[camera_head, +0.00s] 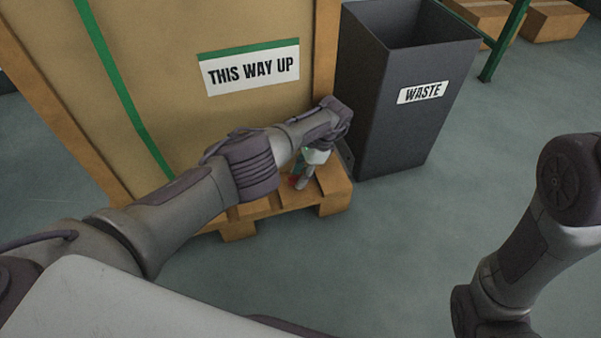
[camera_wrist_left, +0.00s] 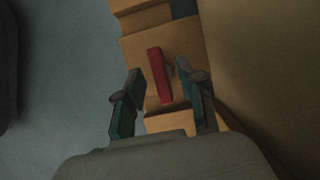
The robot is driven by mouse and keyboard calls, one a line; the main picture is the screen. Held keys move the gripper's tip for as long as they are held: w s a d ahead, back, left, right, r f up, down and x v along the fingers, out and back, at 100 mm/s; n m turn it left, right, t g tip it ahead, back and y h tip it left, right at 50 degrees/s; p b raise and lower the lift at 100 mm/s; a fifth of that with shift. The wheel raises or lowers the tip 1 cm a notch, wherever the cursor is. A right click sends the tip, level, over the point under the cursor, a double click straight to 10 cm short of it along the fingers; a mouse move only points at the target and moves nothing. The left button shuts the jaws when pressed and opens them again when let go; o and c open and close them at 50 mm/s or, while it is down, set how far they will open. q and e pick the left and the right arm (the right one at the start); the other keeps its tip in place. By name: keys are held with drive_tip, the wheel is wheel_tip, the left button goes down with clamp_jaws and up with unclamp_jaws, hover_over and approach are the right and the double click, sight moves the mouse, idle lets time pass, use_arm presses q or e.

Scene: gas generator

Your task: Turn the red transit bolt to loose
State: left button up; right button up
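The red transit bolt (camera_wrist_left: 159,75) shows in the left wrist view as a red bar above the wooden pallet, between and just beyond the fingertips of my left gripper (camera_wrist_left: 160,88). The fingers are apart, one on each side of the bar, with gaps visible; I cannot tell how deep the bar sits between them. In the head view my left gripper (camera_head: 304,178) points down at the pallet's front corner, and only a small patch of red (camera_head: 294,181) shows beside it. My right arm is at the right; its gripper is out of view.
A large crate (camera_head: 200,130) labelled "THIS WAY UP" stands on the wooden pallet (camera_head: 333,184), close behind my left arm. A dark waste bin (camera_head: 390,130) stands right beside it. Cardboard boxes (camera_head: 553,22) lie at the back right. The floor (camera_head: 400,240) in front is clear.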

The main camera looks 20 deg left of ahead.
use_arm(q)
drive_tip(key=shift+r, duration=0.1)
drive_tip(key=v, duration=1.2)
